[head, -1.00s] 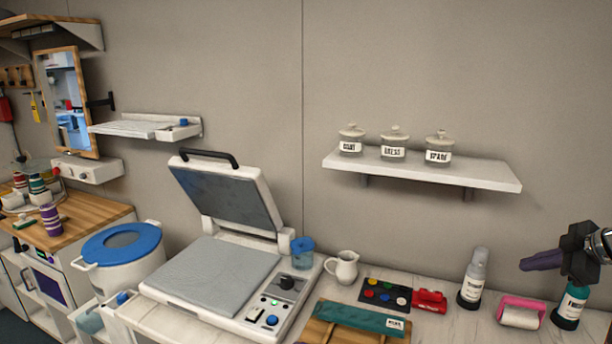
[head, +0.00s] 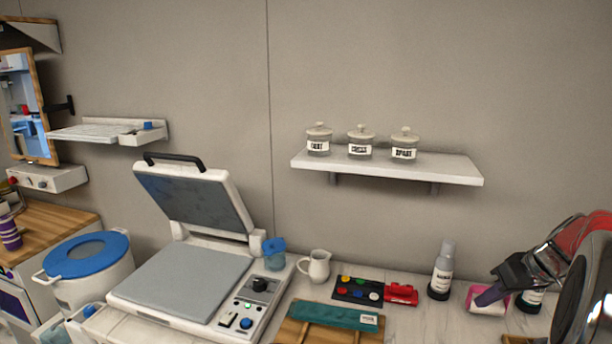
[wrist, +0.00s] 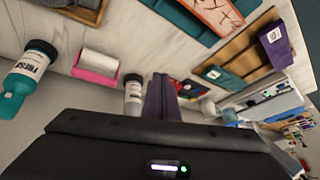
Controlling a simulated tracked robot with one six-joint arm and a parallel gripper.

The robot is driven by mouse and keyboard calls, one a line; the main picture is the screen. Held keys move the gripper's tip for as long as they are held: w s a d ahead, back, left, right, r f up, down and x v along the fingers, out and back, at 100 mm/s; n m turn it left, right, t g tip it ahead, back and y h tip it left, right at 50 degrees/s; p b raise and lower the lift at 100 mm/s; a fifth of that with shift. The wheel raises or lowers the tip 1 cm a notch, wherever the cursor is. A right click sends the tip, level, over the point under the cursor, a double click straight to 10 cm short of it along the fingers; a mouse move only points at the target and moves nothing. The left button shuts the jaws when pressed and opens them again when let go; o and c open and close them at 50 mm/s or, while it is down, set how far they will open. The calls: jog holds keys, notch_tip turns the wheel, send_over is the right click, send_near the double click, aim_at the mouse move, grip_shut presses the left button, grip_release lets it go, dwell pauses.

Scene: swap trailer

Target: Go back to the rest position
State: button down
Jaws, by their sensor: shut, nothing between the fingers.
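My arm covers the lower right corner of the head view and hides part of the counter there.
A white bottle (head: 441,272) stands left of my gripper; a teal bottle (wrist: 28,75) shows in the wrist view. A shelf (head: 440,168) with labelled jars, an open press (head: 175,285), a jug (head: 316,266) and a paint palette (head: 345,290) lie further left. Wall space above the gripper is clear.

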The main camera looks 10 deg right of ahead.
jog(key=s+a+r, duration=0.1)
jog(key=s+a, duration=0.3)
jog(key=a, duration=0.8)
jog(key=s+a+r+h, duration=0.1)
jog(key=s+a, duration=0.4)
jog(key=a, duration=0.8)
jog(key=s+a+r, duration=0.1)
jog(key=s+a, duration=0.4)
jog(key=a, duration=0.7)
jog(key=shift+a+n+h, duration=0.3)
jog(key=shift+a, duration=0.05)
